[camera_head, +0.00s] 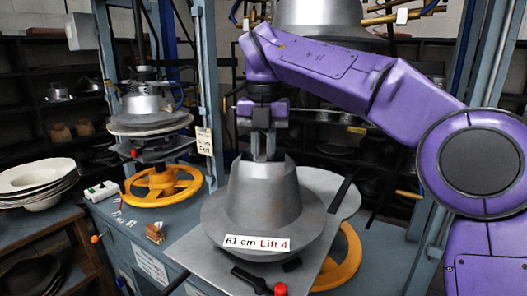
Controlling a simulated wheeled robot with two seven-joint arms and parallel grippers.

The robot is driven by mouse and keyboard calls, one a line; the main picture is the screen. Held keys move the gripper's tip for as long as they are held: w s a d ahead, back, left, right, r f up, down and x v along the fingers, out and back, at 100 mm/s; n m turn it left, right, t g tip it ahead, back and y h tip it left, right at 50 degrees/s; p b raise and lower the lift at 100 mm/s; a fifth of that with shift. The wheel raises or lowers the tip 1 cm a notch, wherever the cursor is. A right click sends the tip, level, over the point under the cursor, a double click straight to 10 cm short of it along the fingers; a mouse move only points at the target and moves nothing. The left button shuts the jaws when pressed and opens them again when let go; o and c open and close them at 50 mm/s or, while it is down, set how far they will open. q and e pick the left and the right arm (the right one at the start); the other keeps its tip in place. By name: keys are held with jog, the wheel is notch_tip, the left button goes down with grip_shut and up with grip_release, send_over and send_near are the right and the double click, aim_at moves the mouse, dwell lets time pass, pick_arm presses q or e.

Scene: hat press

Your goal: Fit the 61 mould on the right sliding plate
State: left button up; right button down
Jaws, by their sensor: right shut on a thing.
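The grey metal hat mould (262,197) carries a white label reading "61 cm Lift 4" at its front brim. It is upright, over the right sliding plate (204,247), which shows around the brim. I cannot tell whether the brim touches the plate. My right gripper (263,156) comes down from above and is shut on the top of the mould's crown; its fingertips are partly hidden by the crown's rim. My left gripper is not in view.
A lever with a red knob (280,289) sits at the plate's front. A yellow handwheel (341,262) is partly hidden behind the mould. Another press with a mould (149,108) and yellow handwheel stands left. An upper mould (319,14) hangs above my arm.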

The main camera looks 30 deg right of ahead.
jog(key=shift+f+b, duration=0.55)
jog(key=shift+b, duration=0.05)
jog(key=c, duration=1)
grip_release()
jog(key=shift+o, duration=0.2)
jog(key=shift+s+a, duration=0.1)
notch_tip(320, 180, up, 8)
jog(key=p, duration=0.3)
jog(key=shift+s+f+p, duration=0.1)
jog(key=shift+f+p, duration=0.1)
jog(key=shift+p, duration=0.2)
